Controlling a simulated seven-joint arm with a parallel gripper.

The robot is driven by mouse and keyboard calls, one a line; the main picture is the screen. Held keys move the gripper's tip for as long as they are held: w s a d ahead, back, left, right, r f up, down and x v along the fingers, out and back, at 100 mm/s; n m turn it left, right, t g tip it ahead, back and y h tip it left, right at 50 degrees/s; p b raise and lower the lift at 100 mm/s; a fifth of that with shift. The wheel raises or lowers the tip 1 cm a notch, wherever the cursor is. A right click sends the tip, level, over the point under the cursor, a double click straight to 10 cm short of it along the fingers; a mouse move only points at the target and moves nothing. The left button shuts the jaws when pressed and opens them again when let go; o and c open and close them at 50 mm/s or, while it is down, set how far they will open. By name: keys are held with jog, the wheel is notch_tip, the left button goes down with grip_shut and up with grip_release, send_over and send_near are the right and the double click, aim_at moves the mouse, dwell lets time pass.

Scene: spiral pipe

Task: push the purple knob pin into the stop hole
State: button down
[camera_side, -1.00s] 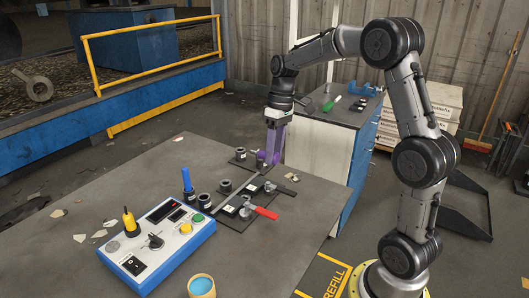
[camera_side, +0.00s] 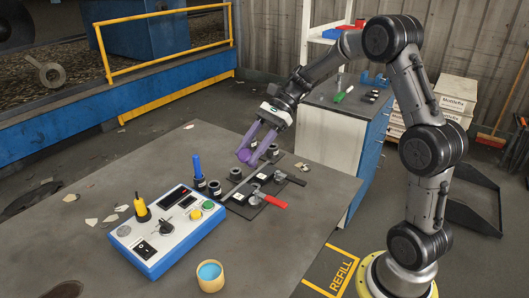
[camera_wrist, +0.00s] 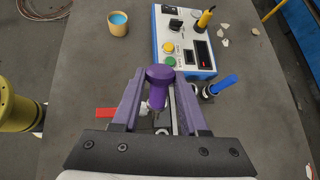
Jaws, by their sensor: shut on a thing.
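My gripper (camera_side: 252,154) has purple fingers and hangs tilted over the table, its fingertips toward the left. It is shut on the purple knob pin (camera_side: 244,155), holding it by the round knob. In the wrist view the purple knob (camera_wrist: 160,75) sits between the fingers, with a metallic shank below it. The dark fixture plate (camera_side: 240,207) lies on the table below, with a red-handled clamp (camera_side: 273,201) and a black-handled one (camera_side: 291,178). I cannot make out the stop hole in either view, and the pin appears to be above the plate.
A blue-and-white control box (camera_side: 165,232) stands front left with a yellow-handled tool (camera_side: 141,207). A blue-handled pin (camera_side: 197,168) stands upright in a black holder near the fixture. A yellow cup (camera_side: 210,277) is at the front. The table's left is mostly free.

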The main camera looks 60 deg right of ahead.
jog(key=w+d+f+m+t+y, duration=0.2)
jog(key=d+m+t, duration=0.5)
jog(key=t, duration=0.2)
jog(key=shift+d+f+y, duration=0.2)
jog(key=shift+y, duration=0.1)
jog(key=shift+f, duration=2.9)
jog(key=shift+f, duration=1.75)
jog(key=shift+c, duration=1.8)
grip_release()
jog(key=shift+f, duration=0.1)
